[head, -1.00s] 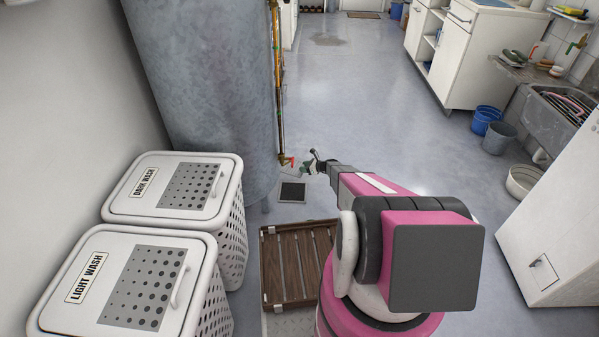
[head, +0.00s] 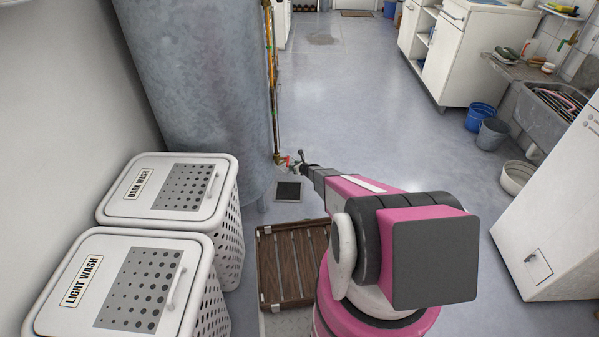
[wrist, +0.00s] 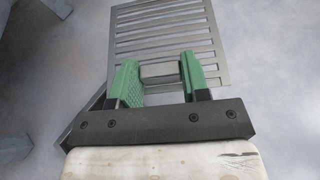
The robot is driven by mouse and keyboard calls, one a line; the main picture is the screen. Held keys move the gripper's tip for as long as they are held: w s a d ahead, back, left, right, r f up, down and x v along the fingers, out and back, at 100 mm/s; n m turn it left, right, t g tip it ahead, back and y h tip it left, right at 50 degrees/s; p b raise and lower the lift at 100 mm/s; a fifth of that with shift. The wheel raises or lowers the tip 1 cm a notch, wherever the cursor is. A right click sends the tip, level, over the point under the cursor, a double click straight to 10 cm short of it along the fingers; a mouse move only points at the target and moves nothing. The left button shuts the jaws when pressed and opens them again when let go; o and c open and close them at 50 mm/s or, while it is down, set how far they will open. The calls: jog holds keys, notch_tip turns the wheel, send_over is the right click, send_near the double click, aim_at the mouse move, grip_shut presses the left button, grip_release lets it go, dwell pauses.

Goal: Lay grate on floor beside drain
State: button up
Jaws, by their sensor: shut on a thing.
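The grate (wrist: 172,45) is a grey metal plate with parallel slots, seen in the wrist view. My gripper (wrist: 162,75) has green finger pads shut on a light block-like part at the grate's near edge. In the head view my gripper (head: 296,165) is small, just above the drain in the picture, and I cannot make out the grate there. The drain (head: 289,191) is a dark square in a pale frame in the floor, with no grate over it. A dark edge shows behind the gripper at lower left in the wrist view.
A big grey tank (head: 205,75) and pipes (head: 271,90) with a red valve stand close behind the drain. Two white laundry hampers (head: 215,230) are at left, and a wooden slatted rack (head: 275,270) lies nearer. Open floor (head: 370,110) stretches right and beyond.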

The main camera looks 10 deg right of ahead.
jog(key=w+d+f, duration=0.1)
jog(key=d, duration=0.1)
jog(key=w+d+f, duration=0.1)
jog(key=d+f, duration=0.1)
jog(key=shift+w+d, duration=0.1)
jog(key=shift+w, duration=0.1)
jog(key=shift+f, duration=1.95)
jog(key=o, duration=1.1)
jog(key=shift+f, duration=0.15)
